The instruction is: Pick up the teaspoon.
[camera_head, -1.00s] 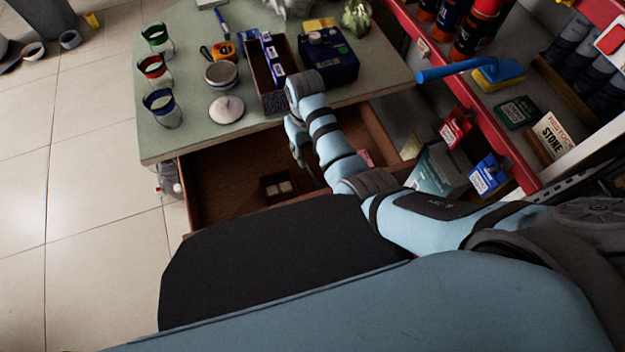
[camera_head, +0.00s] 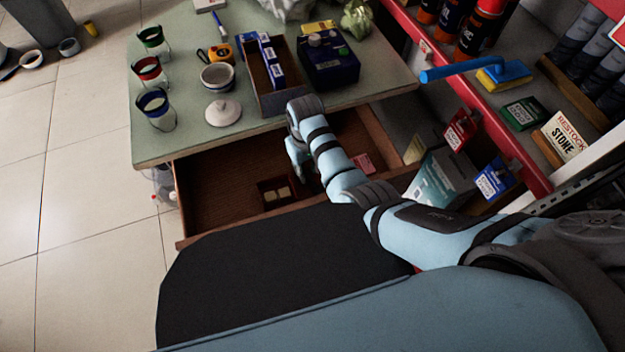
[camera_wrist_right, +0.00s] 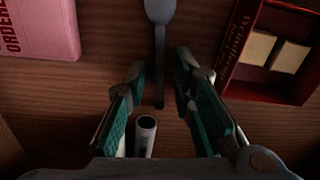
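The grey teaspoon (camera_wrist_right: 160,45) lies on the brown wooden drawer bottom in the right wrist view, bowl at the top edge and handle pointing down toward my gripper. My right gripper (camera_wrist_right: 160,78) is open, with green-padded fingers on either side of the handle's end. Nothing is clamped; I cannot tell the height left between fingertips and drawer bottom. In the head view, my right gripper (camera_head: 299,168) reaches down into the open drawer (camera_head: 215,205) and the teaspoon cannot be made out there. My left gripper is not in view.
A white tube-like item (camera_wrist_right: 146,132) lies between the fingers, nearer the palm. A dark red box with pale blocks (camera_wrist_right: 255,48) is at right, a pink pad (camera_wrist_right: 40,28) at left. The tabletop (camera_head: 185,135) overhangs the drawer's back and holds cups and boxes.

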